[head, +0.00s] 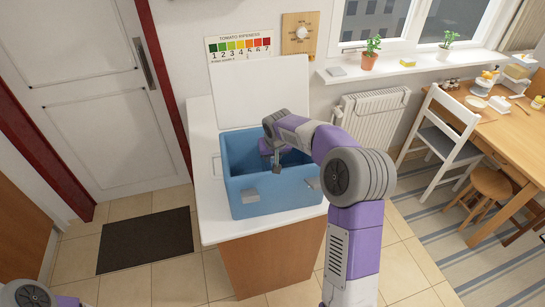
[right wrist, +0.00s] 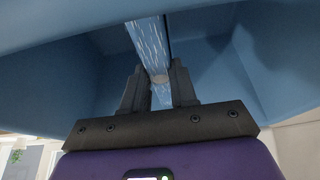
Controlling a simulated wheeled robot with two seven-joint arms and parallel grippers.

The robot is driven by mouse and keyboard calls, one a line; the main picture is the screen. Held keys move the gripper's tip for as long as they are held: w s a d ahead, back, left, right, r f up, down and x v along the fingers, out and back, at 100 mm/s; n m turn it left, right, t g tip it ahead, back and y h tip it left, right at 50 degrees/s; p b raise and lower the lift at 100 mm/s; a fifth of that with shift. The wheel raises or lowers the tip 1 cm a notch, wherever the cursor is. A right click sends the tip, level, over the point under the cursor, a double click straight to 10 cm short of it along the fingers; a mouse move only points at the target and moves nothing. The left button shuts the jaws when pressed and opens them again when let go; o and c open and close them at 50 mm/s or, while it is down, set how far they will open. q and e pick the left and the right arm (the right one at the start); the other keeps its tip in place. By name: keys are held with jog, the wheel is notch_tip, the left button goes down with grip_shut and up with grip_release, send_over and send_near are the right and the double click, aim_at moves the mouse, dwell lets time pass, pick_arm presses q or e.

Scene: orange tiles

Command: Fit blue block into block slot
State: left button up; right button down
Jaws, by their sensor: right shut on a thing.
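My right gripper (head: 277,166) is over the open blue cooler box (head: 282,199), within its rim outline in the head view. In the right wrist view, its two dark fingers (right wrist: 157,78) are shut on a light blue block with white streaks (right wrist: 148,42). The block runs from between the fingers toward the top of that picture, with blue box walls (right wrist: 235,65) around it. In the head view the block is too small or hidden to make out. I cannot make out the block slot. My left gripper is out of view; only part of my left arm shows at lower left.
The box stands on a white-topped cabinet (head: 204,147), with its white lid (head: 240,95) raised at the back. A radiator (head: 372,116), white chair (head: 440,135) and wooden table (head: 508,130) are to the right. A dark mat (head: 146,240) lies at left.

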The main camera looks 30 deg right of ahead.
dwell(0.3)
jog(key=shift+f+b, duration=0.5)
jog(key=shift+f, duration=0.05)
jog(key=c, duration=0.8)
grip_release()
jog(key=shift+r+p, duration=0.45)
jog(key=shift+r, duration=0.05)
jog(key=v, duration=1.2)
jog(key=shift+p, duration=0.45)
jog(key=shift+s, duration=0.1)
